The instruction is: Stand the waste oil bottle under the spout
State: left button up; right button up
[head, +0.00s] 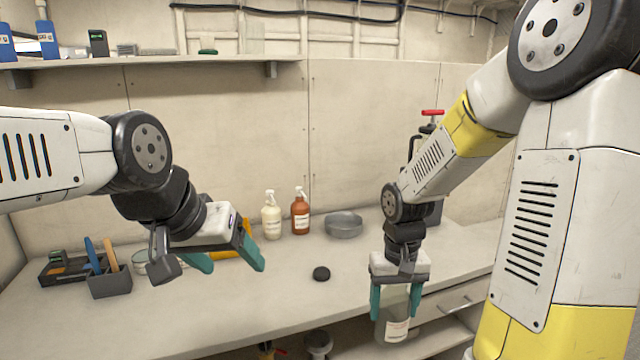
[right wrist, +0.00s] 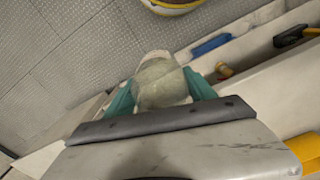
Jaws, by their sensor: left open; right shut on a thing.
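My right gripper (head: 395,302) is shut on a translucent bottle with a white label (head: 397,328), which looks like the waste oil bottle. It hangs roughly upright at the front edge of the bench. In the right wrist view the bottle (right wrist: 160,85) sits between the teal fingers. My left gripper (head: 226,258) is open and empty above the left part of the bench. A device with a red handle (head: 432,112) stands at the back right, largely hidden behind my right arm. I cannot make out a spout. A round black cap-like disc (head: 321,273) lies on the bench.
A cream bottle (head: 271,217), an orange-brown bottle (head: 300,212) and a grey bowl (head: 344,226) stand at the back of the bench (head: 280,310). A grey holder with tools (head: 110,283) and a dark tray are at left. The front middle is mostly clear.

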jog(key=w+f, duration=0.9)
jog(key=shift+w+m, duration=0.15)
jog(key=shift+m, duration=0.25)
